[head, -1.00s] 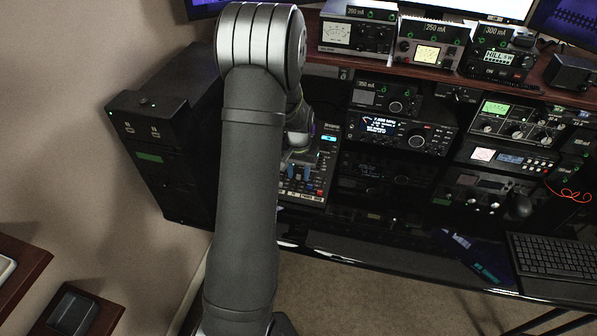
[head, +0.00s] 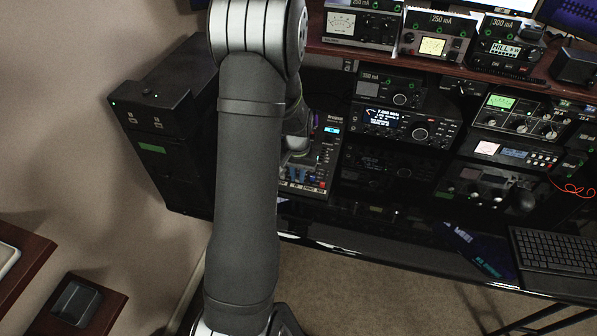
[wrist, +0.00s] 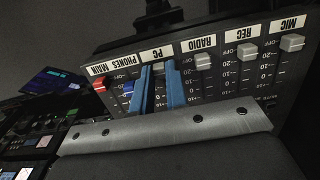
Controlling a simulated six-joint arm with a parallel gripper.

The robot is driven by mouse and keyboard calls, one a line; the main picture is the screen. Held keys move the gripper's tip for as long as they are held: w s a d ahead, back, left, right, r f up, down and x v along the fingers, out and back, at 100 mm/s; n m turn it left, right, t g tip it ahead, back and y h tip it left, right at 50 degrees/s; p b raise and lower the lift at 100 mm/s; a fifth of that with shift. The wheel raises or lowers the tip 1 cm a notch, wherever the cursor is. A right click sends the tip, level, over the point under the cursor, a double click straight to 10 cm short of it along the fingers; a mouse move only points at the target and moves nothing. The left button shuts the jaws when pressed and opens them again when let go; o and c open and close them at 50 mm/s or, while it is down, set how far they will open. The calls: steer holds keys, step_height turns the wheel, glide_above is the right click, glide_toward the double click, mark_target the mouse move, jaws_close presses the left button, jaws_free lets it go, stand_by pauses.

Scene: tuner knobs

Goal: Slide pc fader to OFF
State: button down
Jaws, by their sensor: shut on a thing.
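In the wrist view the mixer panel (wrist: 222,78) appears upside down, with faders labelled MAIN, PHONES, PC, RADIO, REC and MIC. My gripper (wrist: 158,67) has two blue fingers closed around the grey PC fader cap (wrist: 158,65), one on each side. The cap sits close to the PC label, at about the OFF end of its scale; the fingers hide most of its slot and markings. In the head view the mixer (head: 326,150) is left of the radios, and my arm covers part of it. The blue fingers (head: 302,174) show over its lower part.
The red MAIN cap (wrist: 99,84) and blue PHONES cap (wrist: 128,88) are on one side of my fingers. The grey RADIO (wrist: 202,62), REC (wrist: 247,51) and MIC (wrist: 292,43) caps are on the other. A dark cabinet (head: 160,130) stands left of my arm.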

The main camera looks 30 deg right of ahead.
mark_target(297, 179)
steer(key=c, duration=1.4)
jaws_free()
steer(key=shift+s+a, duration=0.15)
steer(key=shift+c, duration=0.2)
step_height(297, 179, up, 17)
steer(key=shift+r, duration=0.2)
step_height(297, 179, down, 18)
steer(key=shift+r, duration=0.2)
steer(key=shift+r, duration=0.2)
